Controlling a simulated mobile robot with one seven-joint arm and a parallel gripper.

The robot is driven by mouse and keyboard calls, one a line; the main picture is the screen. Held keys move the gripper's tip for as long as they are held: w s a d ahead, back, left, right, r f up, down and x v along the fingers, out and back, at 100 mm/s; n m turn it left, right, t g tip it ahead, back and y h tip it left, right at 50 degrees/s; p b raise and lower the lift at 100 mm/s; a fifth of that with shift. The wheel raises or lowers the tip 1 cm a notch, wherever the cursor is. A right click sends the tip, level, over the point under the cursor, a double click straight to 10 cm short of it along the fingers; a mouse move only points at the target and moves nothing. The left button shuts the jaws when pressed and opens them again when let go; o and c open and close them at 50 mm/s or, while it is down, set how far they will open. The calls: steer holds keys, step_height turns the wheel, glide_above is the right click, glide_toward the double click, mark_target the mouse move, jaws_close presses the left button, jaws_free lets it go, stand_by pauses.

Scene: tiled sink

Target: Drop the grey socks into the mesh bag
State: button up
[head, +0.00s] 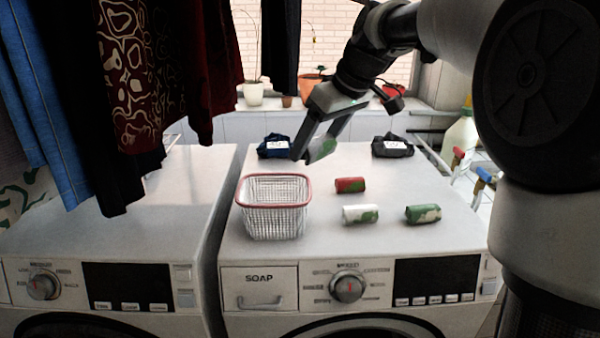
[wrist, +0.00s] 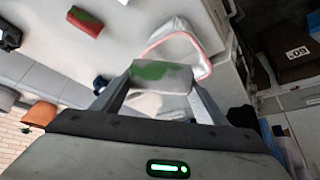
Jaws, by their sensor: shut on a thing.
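My gripper (head: 314,149) is shut on a rolled grey pair of socks with a green patch (head: 323,150). It holds them in the air above the right-hand washing machine, behind and to the right of the mesh bag in the head view. The wrist view also shows the grey socks (wrist: 162,78) between the fingers. The mesh bag (head: 272,222) is white wire-like mesh with an open top and a red rim. It stands upright on the machine's left side. In the wrist view the bag (wrist: 200,45) lies just beyond the held socks, which partly cover it.
On the machine top (head: 310,255) lie a red roll (head: 350,185), a white-and-green roll (head: 360,215) and a green-and-beige roll (head: 423,214). A blue bundle (head: 274,146) and a dark bundle (head: 392,146) sit at the back. Clothes (head: 150,70) hang at the left.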

steer(key=shift+a, duration=1.1)
steer(key=shift+a+f, duration=0.2)
steer(key=shift+f, duration=0.35)
steer(key=shift+a+f, duration=0.15)
steer(key=shift+f, duration=0.4)
step_height(320, 180, down, 5)
steer(key=shift+a+r+b, duration=0.1)
steer(key=shift+b, duration=0.6)
steer(key=shift+f+b, duration=0.55)
steer(key=shift+f, duration=0.15)
steer(key=o, duration=1)
steer(key=shift+o, duration=0.2)
